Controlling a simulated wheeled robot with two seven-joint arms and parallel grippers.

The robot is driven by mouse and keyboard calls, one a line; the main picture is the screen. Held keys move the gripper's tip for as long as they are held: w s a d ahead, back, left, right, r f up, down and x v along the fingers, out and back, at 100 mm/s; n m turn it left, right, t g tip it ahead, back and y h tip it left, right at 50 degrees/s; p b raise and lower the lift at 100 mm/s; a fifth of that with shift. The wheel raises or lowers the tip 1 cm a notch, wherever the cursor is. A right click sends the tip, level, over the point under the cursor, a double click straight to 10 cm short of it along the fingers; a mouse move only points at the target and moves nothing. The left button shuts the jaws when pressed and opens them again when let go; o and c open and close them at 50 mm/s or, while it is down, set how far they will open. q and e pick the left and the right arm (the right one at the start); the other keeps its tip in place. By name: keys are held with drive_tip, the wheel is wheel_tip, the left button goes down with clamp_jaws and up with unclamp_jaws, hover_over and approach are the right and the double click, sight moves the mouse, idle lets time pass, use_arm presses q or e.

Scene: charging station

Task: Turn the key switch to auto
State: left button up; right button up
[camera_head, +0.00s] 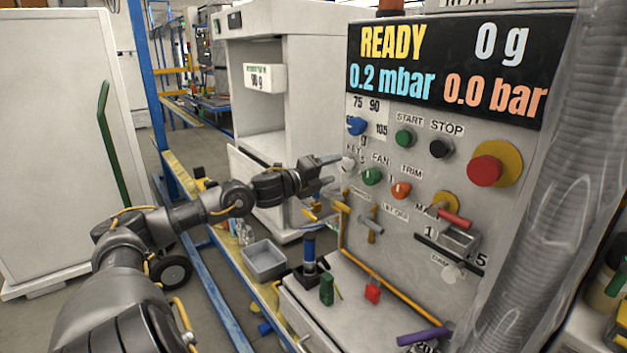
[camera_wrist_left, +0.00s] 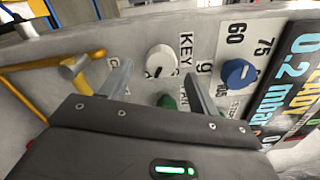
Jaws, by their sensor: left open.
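The key switch is a white round knob (camera_head: 347,163) beside the "KEY" label, on the left part of the grey control panel (camera_head: 330,240). In the left wrist view the knob (camera_wrist_left: 160,61) has a dark mark on its face and lies ahead, between the lines of the two fingers. My left gripper (camera_head: 331,171) is open, its fingertips close to the knob from the left. In the wrist view the open fingers (camera_wrist_left: 155,82) stand apart with nothing between them; I cannot tell whether they touch the knob. My right gripper is not in view.
A blue knob (camera_head: 356,125) sits above the key, a green FAN knob (camera_head: 372,176) and orange TRIM knob (camera_head: 401,190) to its right. Yellow pipes (camera_head: 342,225) run below. A red emergency button (camera_head: 484,171) is further right. A grey bin (camera_head: 264,261) stands lower left.

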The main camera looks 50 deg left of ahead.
use_arm(q)
drive_tip(key=shift+s+d+f, duration=0.15)
drive_tip(key=shift+s, duration=0.3)
drive_tip(key=s, duration=0.3)
drive_tip(key=s+p, duration=0.1)
drive_tip(key=s, duration=0.1)
drive_tip(key=shift+s+a, duration=0.1)
drive_tip(key=shift+a, duration=0.2)
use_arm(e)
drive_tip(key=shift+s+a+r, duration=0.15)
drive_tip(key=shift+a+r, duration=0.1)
use_arm(q)
drive_tip(key=shift+r, duration=0.2)
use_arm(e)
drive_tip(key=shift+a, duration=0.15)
